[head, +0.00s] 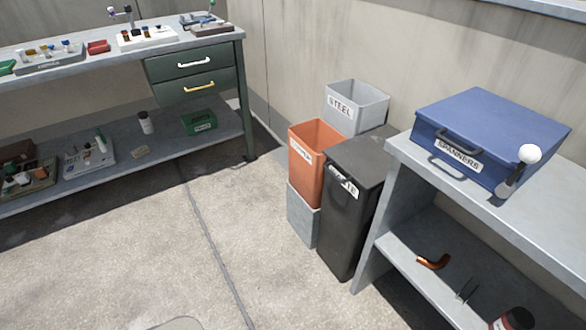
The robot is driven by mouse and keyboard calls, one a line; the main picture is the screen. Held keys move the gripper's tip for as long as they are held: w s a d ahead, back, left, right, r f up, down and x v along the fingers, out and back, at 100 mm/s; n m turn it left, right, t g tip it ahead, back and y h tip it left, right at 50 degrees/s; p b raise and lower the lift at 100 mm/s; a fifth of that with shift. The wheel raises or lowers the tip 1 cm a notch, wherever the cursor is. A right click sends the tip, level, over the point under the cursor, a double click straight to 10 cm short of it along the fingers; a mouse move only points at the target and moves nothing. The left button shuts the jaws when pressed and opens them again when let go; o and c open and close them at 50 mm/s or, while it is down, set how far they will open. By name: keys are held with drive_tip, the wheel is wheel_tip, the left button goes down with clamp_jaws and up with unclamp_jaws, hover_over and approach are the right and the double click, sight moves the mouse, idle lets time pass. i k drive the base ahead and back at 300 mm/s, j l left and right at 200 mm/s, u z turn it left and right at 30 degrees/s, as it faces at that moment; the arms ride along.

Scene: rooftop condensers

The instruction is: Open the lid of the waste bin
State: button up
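The waste bin (342,235) is a tall dark grey bin standing on the floor, right of the middle in the head view. Its dark lid (358,158) lies flat over the top and is shut. A small handle shows at the lid's front edge, by a white label (344,181) that is partly covered, with only its last letters readable. The bin's right side is partly hidden by the grey bench. My gripper is not in view.
An orange bin (305,172) and a grey STEEL bin (357,102) stand close beside and behind it. A grey bench (530,220) with a blue SPANNERS box (485,130) is at the right. A workbench (110,63) with drawers stands at the left. The floor (150,245) in front is open.

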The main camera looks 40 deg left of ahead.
sight(364, 156)
drive_tip(key=u, duration=1.4)
